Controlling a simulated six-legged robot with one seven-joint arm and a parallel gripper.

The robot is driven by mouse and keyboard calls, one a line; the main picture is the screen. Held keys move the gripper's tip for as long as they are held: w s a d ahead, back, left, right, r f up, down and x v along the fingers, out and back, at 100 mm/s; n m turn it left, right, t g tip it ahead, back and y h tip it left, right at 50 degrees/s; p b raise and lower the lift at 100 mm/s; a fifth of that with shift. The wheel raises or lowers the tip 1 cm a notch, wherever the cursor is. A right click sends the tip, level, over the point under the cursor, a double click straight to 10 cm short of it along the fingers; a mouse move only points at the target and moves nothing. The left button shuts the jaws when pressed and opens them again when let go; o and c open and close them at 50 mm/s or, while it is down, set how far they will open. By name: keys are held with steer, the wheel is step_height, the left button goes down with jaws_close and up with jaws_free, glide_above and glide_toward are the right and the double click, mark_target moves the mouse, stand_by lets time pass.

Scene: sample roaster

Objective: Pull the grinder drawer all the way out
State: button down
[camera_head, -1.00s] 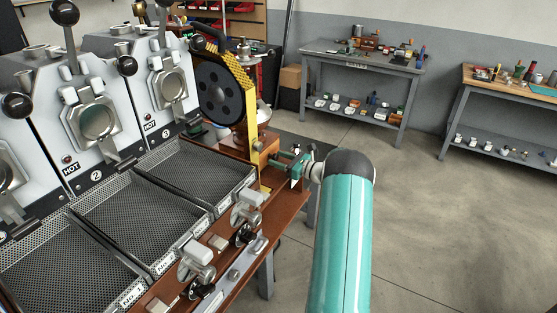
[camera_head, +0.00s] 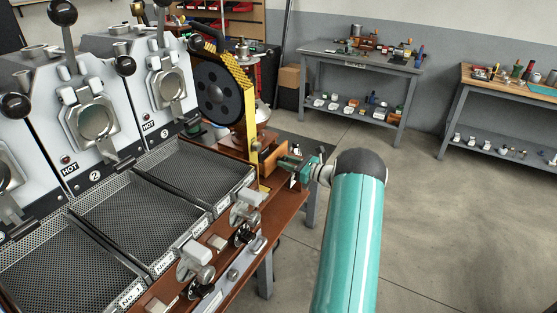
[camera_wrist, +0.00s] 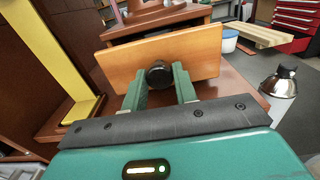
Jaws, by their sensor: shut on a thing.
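The grinder drawer has an orange wooden front (camera_wrist: 195,52) with a round black knob (camera_wrist: 159,74) in the wrist view. My gripper (camera_wrist: 160,82) is shut on the knob, one green finger on each side. In the head view my gripper (camera_head: 296,168) is at the right end of the brown bench, and the drawer (camera_head: 271,160) shows as a small orange wooden part just left of it. The grinder (camera_head: 238,142) stands behind the yellow frame, which partly hides it. The inside of the drawer is hidden from both views.
The yellow frame (camera_head: 246,110) with a black wheel stands close left of my gripper; it is also at left in the wrist view (camera_wrist: 55,60). A steel flask (camera_wrist: 281,85) stands at right. Open floor (camera_head: 450,220) lies to the right.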

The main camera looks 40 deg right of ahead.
steer(key=v, duration=0.7)
steer(key=shift+s+d, duration=0.15)
steer(key=shift+s, duration=0.2)
steer(key=shift+r, duration=0.1)
steer(key=c, duration=1.1)
jaws_free()
steer(key=shift+s, duration=0.1)
steer(key=v, duration=1.3)
steer(key=shift+s, duration=0.35)
